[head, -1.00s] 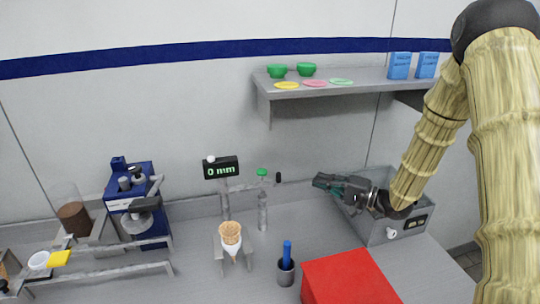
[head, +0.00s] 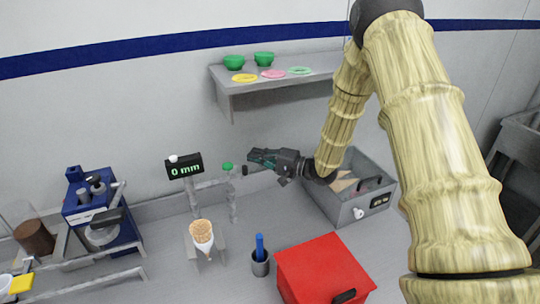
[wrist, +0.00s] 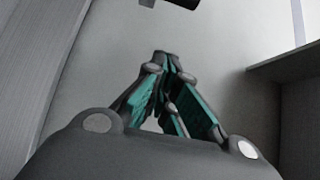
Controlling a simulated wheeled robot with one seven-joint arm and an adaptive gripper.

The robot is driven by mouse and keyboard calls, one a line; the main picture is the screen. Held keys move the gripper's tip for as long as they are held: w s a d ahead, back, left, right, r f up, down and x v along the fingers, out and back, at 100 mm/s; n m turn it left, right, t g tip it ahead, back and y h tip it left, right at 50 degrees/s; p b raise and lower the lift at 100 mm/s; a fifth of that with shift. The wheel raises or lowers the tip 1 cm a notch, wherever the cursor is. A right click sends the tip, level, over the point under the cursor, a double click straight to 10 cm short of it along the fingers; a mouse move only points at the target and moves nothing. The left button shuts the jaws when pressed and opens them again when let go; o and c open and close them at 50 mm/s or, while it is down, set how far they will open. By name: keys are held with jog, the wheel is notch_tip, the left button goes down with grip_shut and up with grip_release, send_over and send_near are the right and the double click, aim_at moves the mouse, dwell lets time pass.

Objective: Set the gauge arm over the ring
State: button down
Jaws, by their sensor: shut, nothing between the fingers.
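The gauge (head: 184,167) has a black display reading "0 mm" on a grey post at the back of the counter. Its thin gauge arm (head: 211,181) reaches right from the post towards a small black end knob (head: 245,170). A cone (head: 202,237) with a white wrap stands in a grey holder in front; I cannot tell the ring apart there. Contact cannot be told. The wrist view shows the closed fingers (wrist: 163,62) and a dark piece (wrist: 178,3) at the top edge.
A grey bin (head: 340,205) is under my arm. A shelf (head: 260,84) with bowls and discs hangs above. A blue machine (head: 95,215) stands left.

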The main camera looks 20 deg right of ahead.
jog(key=s+a+p, duration=0.1)
jog(key=s+a, duration=0.1)
jog(key=s, duration=0.1)
jog(key=shift+f+p, duration=0.15)
jog(key=shift+p, duration=0.25)
jog(key=shift+s, duration=0.1)
